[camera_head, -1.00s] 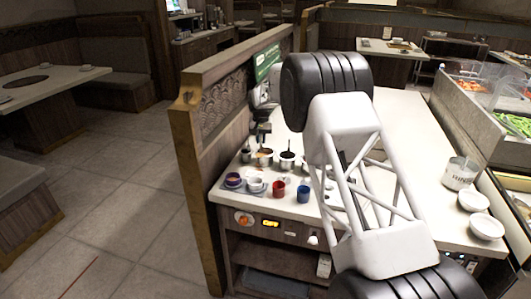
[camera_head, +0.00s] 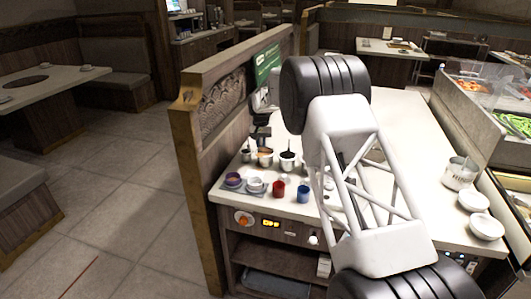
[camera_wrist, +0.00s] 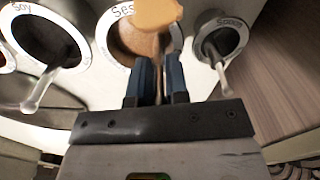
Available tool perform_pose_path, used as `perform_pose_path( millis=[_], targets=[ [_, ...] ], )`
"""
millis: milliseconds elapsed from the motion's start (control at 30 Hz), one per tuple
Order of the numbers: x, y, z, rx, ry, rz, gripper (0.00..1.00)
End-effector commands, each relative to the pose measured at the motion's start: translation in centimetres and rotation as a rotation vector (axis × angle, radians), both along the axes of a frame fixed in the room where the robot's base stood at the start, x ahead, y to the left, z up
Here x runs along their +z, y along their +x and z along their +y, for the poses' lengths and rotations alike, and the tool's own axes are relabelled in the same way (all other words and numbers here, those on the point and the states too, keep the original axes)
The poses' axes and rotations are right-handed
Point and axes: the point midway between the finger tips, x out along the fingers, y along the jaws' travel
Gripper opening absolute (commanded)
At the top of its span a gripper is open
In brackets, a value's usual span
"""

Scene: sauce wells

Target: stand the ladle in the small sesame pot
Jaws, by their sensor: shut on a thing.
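The sesame pot (camera_wrist: 118,32), with a ring label beginning "Ses", is just beyond my fingers in the wrist view. In the head view a pot with tan contents (camera_head: 265,153) stands in the back row, below my gripper (camera_head: 261,133). My gripper (camera_wrist: 159,75) is shut on the ladle's thin stem. A rounded tan part (camera_wrist: 156,12), apparently the ladle's sauce-coated bowl, shows over the sesame pot's opening. It hides part of the rim. I cannot tell whether it touches the pot.
A soy pot (camera_wrist: 48,40) and another labelled pot (camera_wrist: 220,40) flank the sesame pot, each with a pale handle sticking out. Cups, including a red one (camera_head: 279,189) and a blue one (camera_head: 303,194), stand in front. A wooden partition (camera_head: 190,150) borders the counter's left.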

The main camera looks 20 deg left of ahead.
Motion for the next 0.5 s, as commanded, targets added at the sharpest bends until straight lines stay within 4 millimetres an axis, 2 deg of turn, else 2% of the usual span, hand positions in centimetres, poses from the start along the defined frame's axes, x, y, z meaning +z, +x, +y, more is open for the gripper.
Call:
perform_pose_path(
  millis=[467,500],
  targets=[
    [-0.29,-0.01,-0.01,0.000,0.000,0.000,0.00],
    [-0.31,-0.01,-0.01,0.000,0.000,0.001,0.18]
  ],
)
